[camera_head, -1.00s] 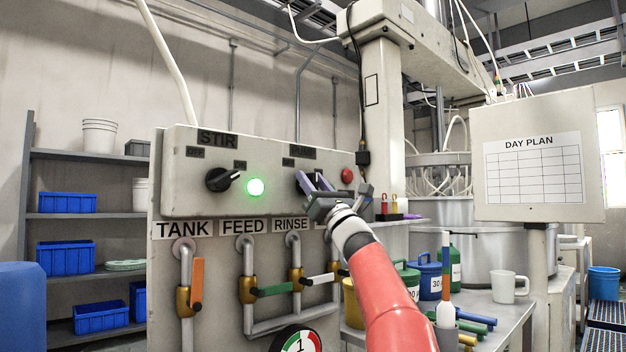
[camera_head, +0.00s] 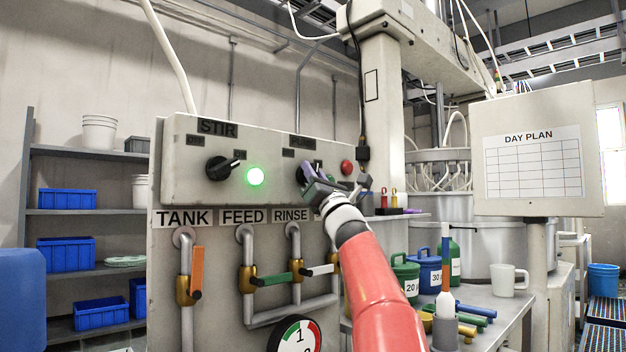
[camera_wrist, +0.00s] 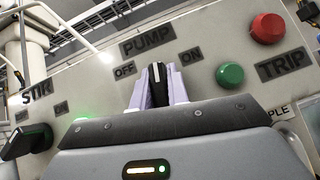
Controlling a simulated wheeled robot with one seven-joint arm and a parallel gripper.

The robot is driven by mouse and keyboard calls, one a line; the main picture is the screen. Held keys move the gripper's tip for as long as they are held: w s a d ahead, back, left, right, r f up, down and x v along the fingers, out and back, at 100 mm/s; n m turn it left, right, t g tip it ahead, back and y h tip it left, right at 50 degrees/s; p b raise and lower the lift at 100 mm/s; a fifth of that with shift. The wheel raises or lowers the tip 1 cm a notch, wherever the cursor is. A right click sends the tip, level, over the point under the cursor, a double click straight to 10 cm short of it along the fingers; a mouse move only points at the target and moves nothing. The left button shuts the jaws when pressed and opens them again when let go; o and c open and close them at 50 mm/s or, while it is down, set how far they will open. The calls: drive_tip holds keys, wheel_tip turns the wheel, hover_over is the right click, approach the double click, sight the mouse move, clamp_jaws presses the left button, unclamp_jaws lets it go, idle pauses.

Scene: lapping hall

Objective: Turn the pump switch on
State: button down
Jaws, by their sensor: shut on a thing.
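The pump switch, a black knob (camera_wrist: 157,74) with a pale line, sits under the PUMP label (camera_wrist: 147,42) in the wrist view. Its OFF label (camera_wrist: 124,70) is to the left and its ON label (camera_wrist: 191,56) to the right. The line points between the two labels. My gripper (camera_wrist: 158,92) is shut on this knob, one pale purple finger on each side. In the head view my gripper (camera_head: 316,180) is against the control box (camera_head: 275,190) and hides much of the switch.
The STIR knob (camera_head: 222,168) and a lit green lamp (camera_head: 255,176) are left of my gripper. A red TRIP button (camera_wrist: 267,28) and an unlit green lamp (camera_wrist: 229,75) are close on the right. Valve handles, orange (camera_head: 197,270) and green (camera_head: 272,279), stick out below.

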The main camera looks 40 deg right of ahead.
drive_tip(key=m+g+h, duration=0.1)
drive_tip(key=m+h, duration=0.1)
drive_tip(key=m, duration=0.1)
drive_tip(key=m+h+b, duration=0.1)
drive_tip(key=m+h, duration=0.2)
drive_tip(key=shift+a+g, duration=0.1)
drive_tip(key=shift+g, duration=0.3)
drive_tip(key=m+g+h, duration=0.2)
drive_tip(key=m+h, duration=0.1)
drive_tip(key=m, duration=0.1)
drive_tip(key=shift+m+g, duration=0.4)
drive_tip(key=m+g+h+p, duration=0.1)
drive_tip(key=m+g+h, duration=0.1)
drive_tip(key=m, duration=0.1)
drive_tip(key=shift+r+p, duration=0.1)
drive_tip(key=shift+p, duration=0.2)
drive_tip(key=shift+d+m+g+p, duration=0.25)
drive_tip(key=shift+m+g+p, duration=0.65)
drive_tip(key=shift+m, duration=0.6)
drive_tip(key=shift+f+g, duration=0.25)
drive_tip(key=shift+g, duration=0.05)
drive_tip(key=c, duration=1.4)
unclamp_jaws()
drive_tip(key=shift+o, duration=0.2)
